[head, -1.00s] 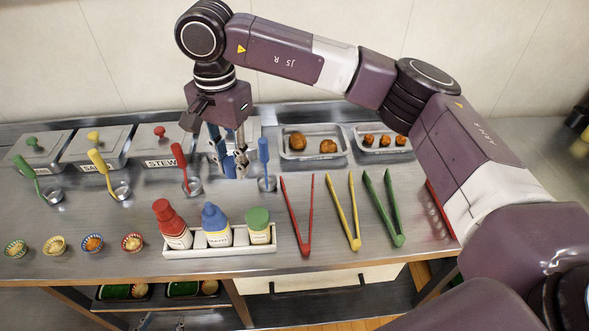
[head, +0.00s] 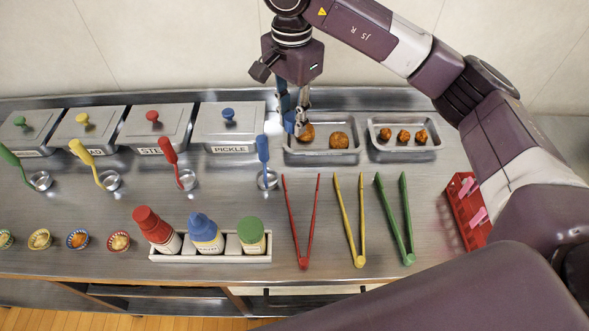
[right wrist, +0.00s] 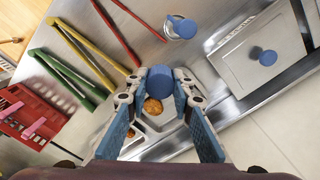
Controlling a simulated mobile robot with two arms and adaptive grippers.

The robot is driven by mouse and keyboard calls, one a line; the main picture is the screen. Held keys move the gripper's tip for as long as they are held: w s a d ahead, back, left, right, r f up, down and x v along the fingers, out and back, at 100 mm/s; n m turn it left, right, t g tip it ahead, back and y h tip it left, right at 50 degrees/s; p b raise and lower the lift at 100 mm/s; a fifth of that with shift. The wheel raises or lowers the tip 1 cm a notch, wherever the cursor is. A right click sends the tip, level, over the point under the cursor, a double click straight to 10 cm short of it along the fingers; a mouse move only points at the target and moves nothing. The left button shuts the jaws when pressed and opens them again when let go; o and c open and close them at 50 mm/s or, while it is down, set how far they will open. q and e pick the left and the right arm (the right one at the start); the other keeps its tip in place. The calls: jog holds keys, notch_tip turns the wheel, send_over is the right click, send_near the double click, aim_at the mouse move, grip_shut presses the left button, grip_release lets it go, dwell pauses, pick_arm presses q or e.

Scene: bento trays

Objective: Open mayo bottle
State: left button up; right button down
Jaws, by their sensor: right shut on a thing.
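Three squeeze bottles stand upright in a white rack (head: 165,257): one red-topped (head: 155,228), one blue-topped (head: 205,234) and one green-topped (head: 251,236). Their labels are too small to read, so I cannot tell which is mayo. The blue top narrows to a small tip. My right gripper (head: 293,122) is away from the bottles, above the left side of a metal food tray (head: 320,157). It is shut on a small blue cylinder that looks like a cap (right wrist: 160,82), held between the fingertips in the right wrist view. My left gripper is out of view.
Lidded pans stand along the back, including the pickle pan (head: 229,140) with its blue knob. Ladles stand before them. Red (head: 303,225), yellow (head: 350,225) and green tongs (head: 397,225) lie right of the rack. A red basket (head: 465,215) is near my arm.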

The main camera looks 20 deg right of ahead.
aim_at(293, 178)
notch_tip(293, 178, down, 18)
jog(key=p, duration=0.4)
jog(key=shift+f, duration=0.25)
jog(key=c, duration=1.7)
grip_release()
